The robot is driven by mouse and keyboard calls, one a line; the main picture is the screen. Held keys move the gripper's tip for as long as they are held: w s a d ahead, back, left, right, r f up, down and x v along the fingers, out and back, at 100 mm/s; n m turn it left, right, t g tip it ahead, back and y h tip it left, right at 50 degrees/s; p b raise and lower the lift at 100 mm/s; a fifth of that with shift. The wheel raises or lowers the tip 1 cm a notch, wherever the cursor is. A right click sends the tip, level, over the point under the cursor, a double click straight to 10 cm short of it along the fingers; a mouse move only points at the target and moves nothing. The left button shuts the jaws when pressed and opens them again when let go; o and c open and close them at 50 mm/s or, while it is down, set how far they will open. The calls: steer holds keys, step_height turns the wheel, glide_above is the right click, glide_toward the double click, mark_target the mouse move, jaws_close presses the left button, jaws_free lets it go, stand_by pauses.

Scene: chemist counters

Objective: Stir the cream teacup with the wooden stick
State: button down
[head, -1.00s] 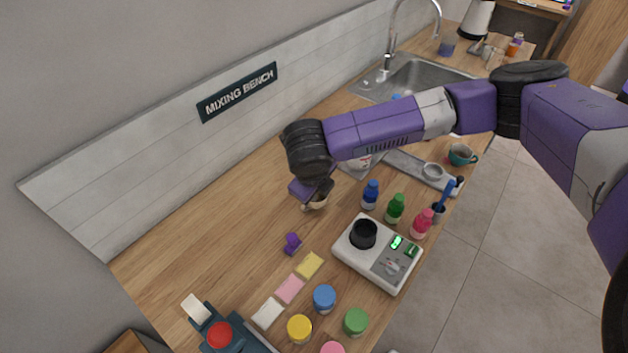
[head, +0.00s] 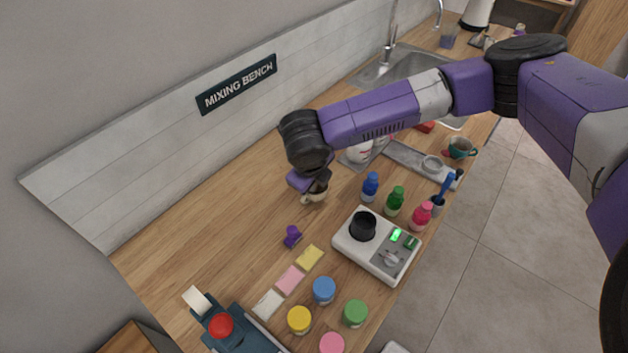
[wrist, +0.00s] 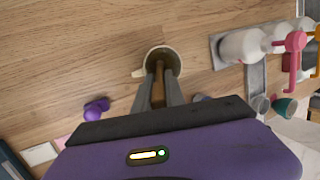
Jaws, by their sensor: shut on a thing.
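The cream teacup (head: 311,197) stands on the wooden counter directly below my gripper, and its rim and handle also show in the wrist view (wrist: 139,73). My gripper (wrist: 159,88) points down over the cup and is shut on the wooden stick (wrist: 158,92). The stick's far end reaches into the cup's opening in the wrist view. In the head view my gripper (head: 319,183) hides part of the cup, and the stick is not clear there. How deep the stick sits is hidden.
A white device with a black cup-shaped top (head: 363,226) stands to the right. Blue (head: 370,187), green (head: 395,200) and pink (head: 420,216) bottles stand behind it. A purple item (head: 292,237) lies front left. A teal cup (head: 461,148) is far right. Counter left of the cup is clear.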

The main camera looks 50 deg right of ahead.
steer(key=shift+v, duration=3)
steer(key=shift+r, duration=2.5)
steer(key=shift+s, duration=0.1)
